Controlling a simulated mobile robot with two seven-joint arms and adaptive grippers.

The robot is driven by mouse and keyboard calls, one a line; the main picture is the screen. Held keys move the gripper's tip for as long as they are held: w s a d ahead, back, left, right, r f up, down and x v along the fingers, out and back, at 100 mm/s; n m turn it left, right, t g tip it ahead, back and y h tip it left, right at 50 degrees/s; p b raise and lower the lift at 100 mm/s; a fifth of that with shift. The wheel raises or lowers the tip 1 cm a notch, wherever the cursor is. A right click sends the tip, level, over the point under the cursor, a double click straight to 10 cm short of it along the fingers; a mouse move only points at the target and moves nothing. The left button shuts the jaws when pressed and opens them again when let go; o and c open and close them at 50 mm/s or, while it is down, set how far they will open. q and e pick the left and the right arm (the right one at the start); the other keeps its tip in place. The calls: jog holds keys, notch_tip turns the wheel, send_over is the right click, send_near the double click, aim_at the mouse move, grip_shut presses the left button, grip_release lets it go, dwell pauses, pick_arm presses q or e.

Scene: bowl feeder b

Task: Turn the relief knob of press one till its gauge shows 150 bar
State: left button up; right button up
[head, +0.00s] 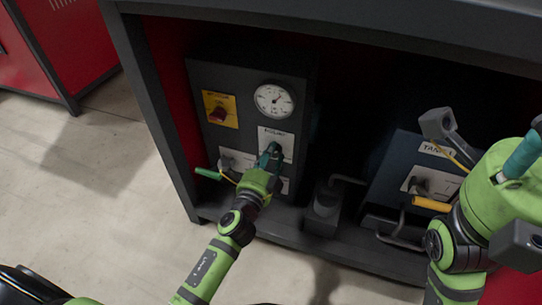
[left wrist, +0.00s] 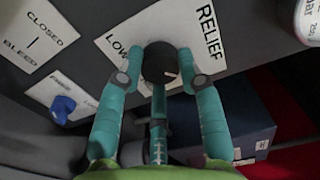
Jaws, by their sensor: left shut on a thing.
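The relief knob (left wrist: 160,64) is dark and round with a pale mark on its lower right. It sits on a white plate reading RELIEF and LOW. My left gripper (left wrist: 160,72) has a teal finger on each side of the knob and is shut on it. In the head view the left gripper (head: 271,153) reaches the panel and hides the knob. The white round gauge (head: 274,99) is above it; its reading is too small to tell. My right gripper's green hand (head: 505,180) is at the right edge, partly cut off, and its jaws cannot be judged.
A yellow plate (head: 220,109) with a red switch is left of the gauge. A green-handled lever (head: 208,173) is at lower left. A blue knob (left wrist: 63,108) is beside a CLOSED/BLEED label (left wrist: 38,38). A second panel labelled TANK (head: 436,150) has a yellow handle (head: 431,203).

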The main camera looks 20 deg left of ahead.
pick_arm(q)
jog(key=o, duration=1.1)
jog(key=shift+o, duration=0.2)
jog(key=s, duration=1.2)
jog(key=shift+a, duration=0.2)
